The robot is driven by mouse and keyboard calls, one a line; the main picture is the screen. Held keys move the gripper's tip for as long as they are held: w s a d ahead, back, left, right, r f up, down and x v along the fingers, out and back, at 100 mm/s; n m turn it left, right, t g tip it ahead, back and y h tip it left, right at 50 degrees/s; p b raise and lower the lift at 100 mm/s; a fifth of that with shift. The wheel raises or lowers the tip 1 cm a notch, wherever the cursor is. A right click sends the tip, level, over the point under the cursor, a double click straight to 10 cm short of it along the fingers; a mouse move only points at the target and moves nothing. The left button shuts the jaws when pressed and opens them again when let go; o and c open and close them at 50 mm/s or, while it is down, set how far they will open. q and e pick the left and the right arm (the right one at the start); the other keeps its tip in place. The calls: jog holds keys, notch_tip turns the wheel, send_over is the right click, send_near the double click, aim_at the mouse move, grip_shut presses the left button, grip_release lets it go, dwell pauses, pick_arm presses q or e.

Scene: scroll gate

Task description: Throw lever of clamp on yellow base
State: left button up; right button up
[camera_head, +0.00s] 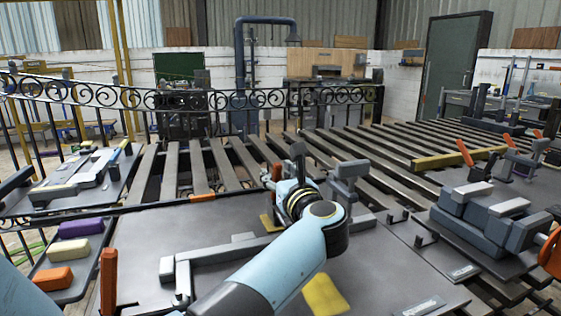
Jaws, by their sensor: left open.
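My left arm reaches up from the bottom of the head view, and its left gripper (298,160) is over the middle of the grey worktable (385,268), open. The dark wrist and hand cover much of what lies behind them. An orange lever-like piece (277,171) shows just left of the gripper; I cannot tell whether they touch. A yellow patch (268,223), possibly the yellow base, shows below it, partly hidden by my arm. Another yellow plate (325,295) lies nearer, right of my forearm. My right gripper is not in view.
A grey bracket bar (215,252) and an upright orange bar (108,280) stand left of my arm. A grey post (347,185) stands right of the gripper. Grey blocks (480,215) and orange levers (464,152) fill the right bench. A tray (75,288) holds coloured blocks.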

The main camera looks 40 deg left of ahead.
pick_arm(q)
jog(key=shift+w+a, duration=0.25)
jog(key=shift+a, duration=0.3)
jog(key=shift+c, duration=1.1)
grip_shut()
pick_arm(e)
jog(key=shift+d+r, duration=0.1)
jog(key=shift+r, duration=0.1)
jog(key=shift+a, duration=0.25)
